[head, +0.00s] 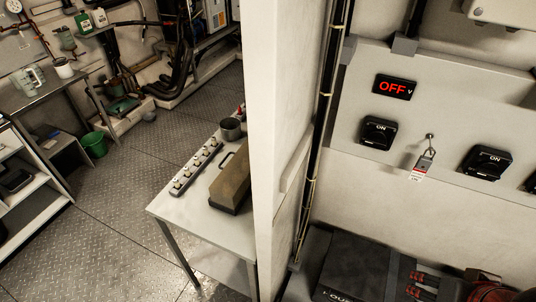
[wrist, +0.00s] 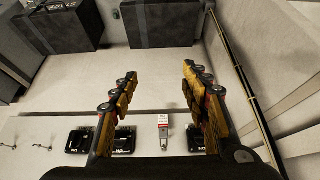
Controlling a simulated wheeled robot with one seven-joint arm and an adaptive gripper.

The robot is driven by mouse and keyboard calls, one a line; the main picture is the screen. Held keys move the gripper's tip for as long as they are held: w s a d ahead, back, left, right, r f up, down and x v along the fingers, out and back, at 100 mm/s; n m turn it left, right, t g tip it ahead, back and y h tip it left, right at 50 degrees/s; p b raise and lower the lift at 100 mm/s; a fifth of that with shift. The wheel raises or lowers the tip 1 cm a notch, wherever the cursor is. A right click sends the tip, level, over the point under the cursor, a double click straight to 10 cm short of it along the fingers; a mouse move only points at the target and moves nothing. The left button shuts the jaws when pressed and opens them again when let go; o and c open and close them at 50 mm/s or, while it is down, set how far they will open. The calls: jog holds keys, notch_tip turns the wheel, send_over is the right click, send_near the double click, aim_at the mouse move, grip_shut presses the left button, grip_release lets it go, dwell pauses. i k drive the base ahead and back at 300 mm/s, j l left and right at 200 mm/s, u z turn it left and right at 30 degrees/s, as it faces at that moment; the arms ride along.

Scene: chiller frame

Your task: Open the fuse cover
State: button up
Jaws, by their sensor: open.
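A dark grey box with a flat lid (head: 362,262) sits low beneath the switch panel in the head view. White lettering on its front is cut off, so I cannot tell whether it is the fuse cover. Two dark grey boxes show along the top of the wrist view, a middle one (wrist: 160,24) and a left one (wrist: 62,28) with small lettering; both look shut. My gripper (wrist: 158,72) is open and empty, its yellow and black fingers spread, with the tips pointing toward the middle box. It also shows partly at the lower edge of the head view (head: 412,284).
The panel has a red OFF display (head: 395,87), black ON switches (head: 378,132) and a hanging padlock with a tag (head: 424,167). A cable-lined post (head: 323,130) and pale wall (head: 272,100) stand left.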

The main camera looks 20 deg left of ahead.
aim_at(213, 189)
jog(key=j, duration=3.25)
jog(key=i+l, duration=0.15)
jog(key=i, duration=0.35)
